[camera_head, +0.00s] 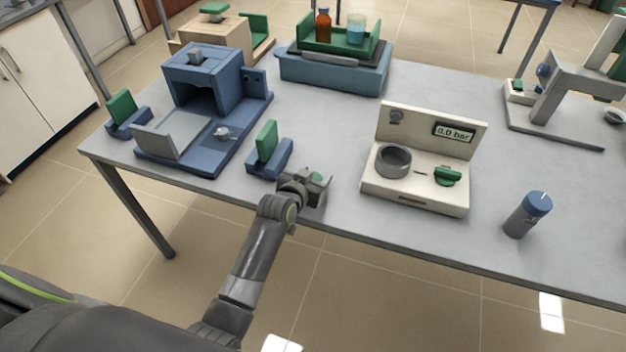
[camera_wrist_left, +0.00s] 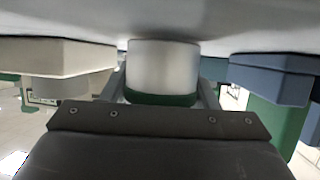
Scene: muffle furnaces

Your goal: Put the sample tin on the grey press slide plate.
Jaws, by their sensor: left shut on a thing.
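The sample tin (camera_wrist_left: 162,72) is a pale grey cylinder with a green band, seen close up in the left wrist view. In the head view only a small green part of it (camera_head: 317,177) shows. My left gripper (camera_head: 316,187) is shut on it near the table's front edge. I cannot tell whether the tin touches the table. I cannot surely tell which thing is the press slide plate: a flat grey base (camera_head: 555,131) lies under a stand at the right, and a tilted grey plate (camera_head: 160,139) is on the blue furnace. My right gripper is not in view.
A blue holder with a green upright (camera_head: 266,148) stands just left of my gripper. A cream unit reading 0.0 bar (camera_head: 415,185) stands to its right. A blue-capped cylinder (camera_head: 527,215) is farther right. The table (camera_head: 320,115) is clear behind my gripper.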

